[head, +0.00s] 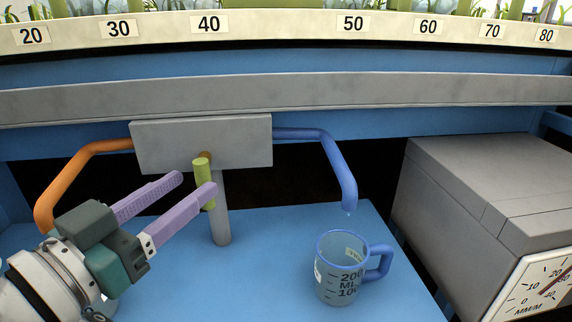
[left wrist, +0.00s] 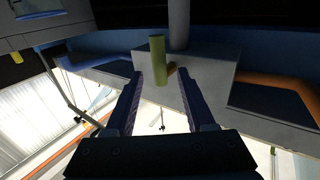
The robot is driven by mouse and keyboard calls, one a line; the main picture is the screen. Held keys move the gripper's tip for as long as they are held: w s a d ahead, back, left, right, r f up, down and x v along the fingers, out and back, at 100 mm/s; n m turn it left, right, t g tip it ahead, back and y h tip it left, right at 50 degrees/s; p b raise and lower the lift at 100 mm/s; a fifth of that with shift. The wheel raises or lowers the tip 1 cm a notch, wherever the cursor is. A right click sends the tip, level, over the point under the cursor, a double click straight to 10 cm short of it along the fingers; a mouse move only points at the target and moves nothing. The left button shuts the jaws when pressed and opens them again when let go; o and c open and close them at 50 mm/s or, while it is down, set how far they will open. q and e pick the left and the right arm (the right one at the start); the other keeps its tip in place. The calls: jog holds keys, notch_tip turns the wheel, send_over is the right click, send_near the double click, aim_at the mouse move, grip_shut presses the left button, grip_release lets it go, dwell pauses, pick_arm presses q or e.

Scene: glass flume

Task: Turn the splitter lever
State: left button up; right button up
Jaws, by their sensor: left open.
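The splitter lever (head: 203,167) is a short yellow-green handle on a brown pivot at the front of a grey splitter box (head: 160,146). It stands about upright, tilted slightly. My left gripper (head: 197,184) is open, with its purple fingers reaching toward the lever from the lower left. In the left wrist view, the lever (left wrist: 157,58) shows between and just beyond the tips of the open gripper (left wrist: 160,76). I cannot tell whether a finger touches it. An orange pipe (head: 75,178) leaves the box at left and a blue pipe (head: 335,165) at right. My right gripper is not in view.
A clear blue-rimmed measuring mug (head: 338,275) stands on the blue surface (head: 270,235) under the blue pipe's mouth, where a drop shows. A grey post (head: 221,225) stands below the box. A grey cabinet (head: 480,185) with a dial (head: 540,290) fills the right side. A numbered scale (head: 280,27) runs above.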

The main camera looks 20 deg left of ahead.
pick_arm(q)
jog(key=shift+w, duration=0.85)
grip_shut()
